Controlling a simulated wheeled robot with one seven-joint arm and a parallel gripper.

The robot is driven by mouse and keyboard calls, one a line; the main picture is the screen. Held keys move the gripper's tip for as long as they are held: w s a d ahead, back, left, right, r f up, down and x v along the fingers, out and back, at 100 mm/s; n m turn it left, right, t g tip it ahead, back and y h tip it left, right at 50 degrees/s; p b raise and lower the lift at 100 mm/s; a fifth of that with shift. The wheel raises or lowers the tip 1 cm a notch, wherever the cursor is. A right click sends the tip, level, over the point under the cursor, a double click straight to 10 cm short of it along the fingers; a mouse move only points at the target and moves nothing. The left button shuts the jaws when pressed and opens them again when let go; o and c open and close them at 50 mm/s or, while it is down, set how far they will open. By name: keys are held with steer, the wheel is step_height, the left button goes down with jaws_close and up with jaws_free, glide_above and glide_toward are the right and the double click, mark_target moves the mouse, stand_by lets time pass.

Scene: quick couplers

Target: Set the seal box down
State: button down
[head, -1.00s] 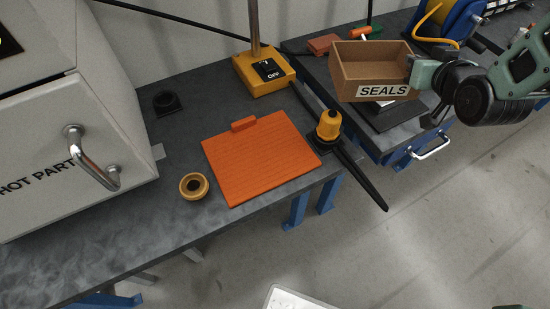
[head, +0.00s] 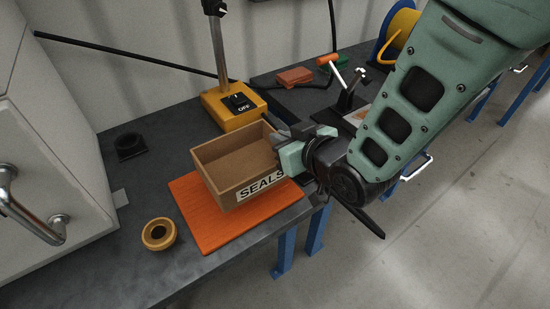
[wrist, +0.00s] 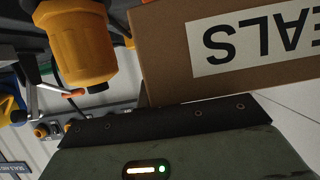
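The seal box (head: 212,179) is an open brown box with a white SEALS label. It is over the orange mat (head: 205,237) in the head view, level and looking empty inside. I cannot tell whether its bottom touches the mat or hangs slightly above it. My gripper (head: 281,143) is shut on the box's right wall. In the wrist view the box (wrist: 165,60) fills the upper right with its label upside down, above my gripper's casing; the fingertips are not clear there.
A black fitting (head: 129,146) and a yellow switch base (head: 232,106) with a post stand behind. A yellow coupler (wrist: 82,45) shows close by in the wrist view; my arm hides it in the head view. The bench front is clear.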

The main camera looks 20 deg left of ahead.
steer(key=shift+f, duration=2.25)
steer(key=shift+f, duration=0.15)
steer(key=c, duration=1.6)
jaws_free()
steer(key=shift+r, duration=0.3)
steer(key=p+v, duration=1)
steer(key=v, duration=0.2)
steer(key=shift+f, duration=0.1)
